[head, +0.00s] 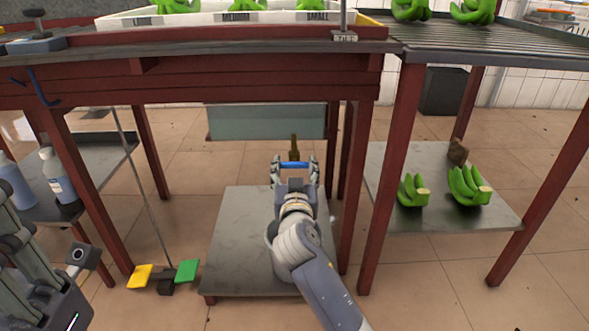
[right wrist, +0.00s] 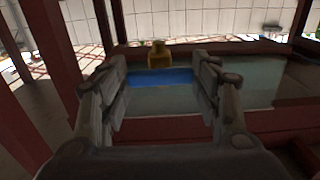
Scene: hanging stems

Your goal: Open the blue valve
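The blue valve handle (head: 294,163) shows as a blue bar across the front of my right gripper (head: 294,170), below the table in the head view. A brass stem (head: 294,148) rises behind it. In the right wrist view the blue handle (right wrist: 161,77) spans the gap between the two fingers of my right gripper (right wrist: 162,90), with the brass part (right wrist: 160,55) above it. The fingers are wide apart; I cannot tell whether they touch the handle. My left gripper (head: 20,235) is partly in view at the lower left edge, and its finger state is unclear.
A grey-green tank (head: 267,122) is behind the valve under the red-framed table. A low metal shelf (head: 240,230) lies below my right arm. Red legs (head: 360,170) stand to the right. A yellow pedal (head: 140,276) and a green pedal (head: 187,271) are on the floor. Bananas (head: 412,190) lie on the right shelf.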

